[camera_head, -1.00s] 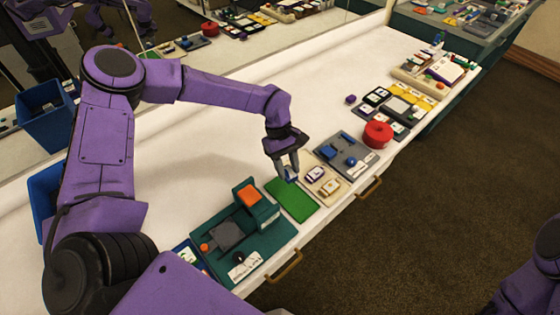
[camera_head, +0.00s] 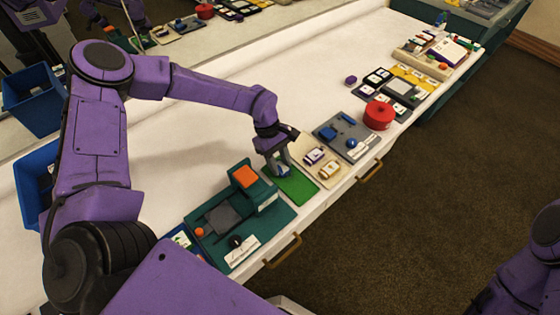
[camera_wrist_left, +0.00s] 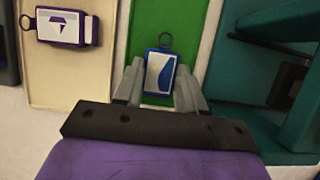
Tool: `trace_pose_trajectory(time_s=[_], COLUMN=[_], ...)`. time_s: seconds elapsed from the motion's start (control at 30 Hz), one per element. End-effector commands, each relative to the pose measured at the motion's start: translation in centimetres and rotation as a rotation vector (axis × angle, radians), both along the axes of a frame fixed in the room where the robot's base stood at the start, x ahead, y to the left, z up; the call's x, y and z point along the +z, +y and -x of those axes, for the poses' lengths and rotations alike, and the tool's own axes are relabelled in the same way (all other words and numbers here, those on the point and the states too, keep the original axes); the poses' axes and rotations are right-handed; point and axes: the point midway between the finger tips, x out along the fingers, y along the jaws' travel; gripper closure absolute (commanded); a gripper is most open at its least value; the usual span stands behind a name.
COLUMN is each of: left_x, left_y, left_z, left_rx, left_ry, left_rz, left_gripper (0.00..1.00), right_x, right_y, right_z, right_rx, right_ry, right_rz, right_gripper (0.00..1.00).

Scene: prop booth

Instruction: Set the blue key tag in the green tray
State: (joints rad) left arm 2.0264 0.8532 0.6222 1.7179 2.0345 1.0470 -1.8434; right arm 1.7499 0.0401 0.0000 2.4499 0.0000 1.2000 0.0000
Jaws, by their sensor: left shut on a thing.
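The blue key tag (camera_wrist_left: 160,72), with a white and blue face and a metal ring, is between the fingers of my left gripper (camera_wrist_left: 158,88) in the left wrist view. In the head view the blue key tag (camera_head: 284,171) shows partly between the fingertips of my left gripper (camera_head: 283,170), over the far part of the green tray (camera_head: 297,187). The green tray also shows behind the tag in the left wrist view (camera_wrist_left: 165,18). I cannot tell whether the tag touches the tray floor. My right gripper is out of view.
A cream tray (camera_head: 330,182) with a purple-edged tag (camera_head: 314,155) and a yellowish tag (camera_head: 329,169) lies right of the green tray. A teal device (camera_head: 272,222) stands close on its left. A grey board (camera_head: 350,148) and a red roll (camera_head: 379,114) lie farther right.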

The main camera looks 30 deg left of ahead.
Motion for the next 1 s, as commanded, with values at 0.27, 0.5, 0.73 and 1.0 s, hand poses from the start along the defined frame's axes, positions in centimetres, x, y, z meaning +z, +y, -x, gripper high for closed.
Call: trace_pose_trajectory(time_s=[0.27,0.5,0.73,1.0], left_x=[0.11,0.0,0.11,0.11], left_y=[0.0,-0.16,-0.24,-0.24], left_z=[-0.01,0.01,0.01,0.01], left_rx=[-0.001,-0.002,-0.002,-0.001], left_ry=[0.0,-0.001,-0.001,-0.001], left_rz=[0.0,0.0,-0.001,-0.001], left_gripper=[0.95,0.95,0.95,0.31], right_x=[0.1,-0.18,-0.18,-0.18], right_y=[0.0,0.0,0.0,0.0], right_z=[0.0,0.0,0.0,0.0], right_rx=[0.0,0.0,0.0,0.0], right_ry=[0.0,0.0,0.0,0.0], right_rz=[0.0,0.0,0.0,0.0], right_gripper=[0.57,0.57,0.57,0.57])
